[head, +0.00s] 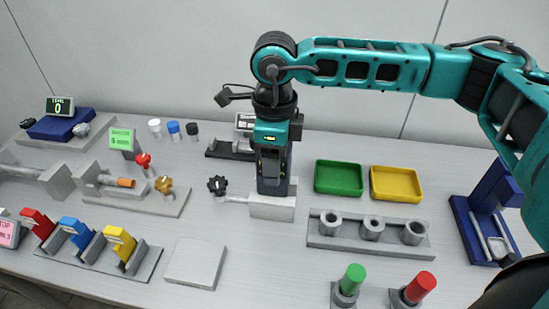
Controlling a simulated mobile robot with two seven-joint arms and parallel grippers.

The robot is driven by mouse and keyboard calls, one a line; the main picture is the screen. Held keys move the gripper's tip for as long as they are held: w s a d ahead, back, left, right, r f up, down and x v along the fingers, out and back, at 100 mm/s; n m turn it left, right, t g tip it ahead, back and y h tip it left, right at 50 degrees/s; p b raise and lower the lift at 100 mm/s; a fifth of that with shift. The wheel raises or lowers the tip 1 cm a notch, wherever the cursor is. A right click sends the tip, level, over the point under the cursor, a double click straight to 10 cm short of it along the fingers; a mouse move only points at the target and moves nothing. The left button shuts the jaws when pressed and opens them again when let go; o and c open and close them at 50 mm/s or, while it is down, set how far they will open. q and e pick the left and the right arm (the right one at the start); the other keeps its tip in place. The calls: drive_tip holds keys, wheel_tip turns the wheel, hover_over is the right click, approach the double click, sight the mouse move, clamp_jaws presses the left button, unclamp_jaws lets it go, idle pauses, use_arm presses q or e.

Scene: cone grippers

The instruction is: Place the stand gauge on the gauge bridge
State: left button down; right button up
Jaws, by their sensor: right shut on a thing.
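My right gripper (275,182) points straight down at the middle of the table. It is shut on a dark piece that I take for the stand gauge; the fingers hide most of it. Directly below is a light grey block (272,208) with a rod and a black star knob (217,185) on its left. I take this block for the gauge bridge, but cannot be sure. Whether the held piece touches it cannot be told. My left gripper is not in view.
A black base with a labelled device (244,123) stands behind my gripper. To the right are a green tray (338,191), a yellow tray (396,198), a grey rack (325,241) with round sockets, and a blue stand (463,210). A bare grey plate (195,264) lies front left.

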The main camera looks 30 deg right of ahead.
drive_tip(key=shift+f, duration=0.1)
drive_tip(key=o, duration=1.2)
wheel_tip(320, 180, up, 12)
drive_tip(key=shift+r, duration=0.15)
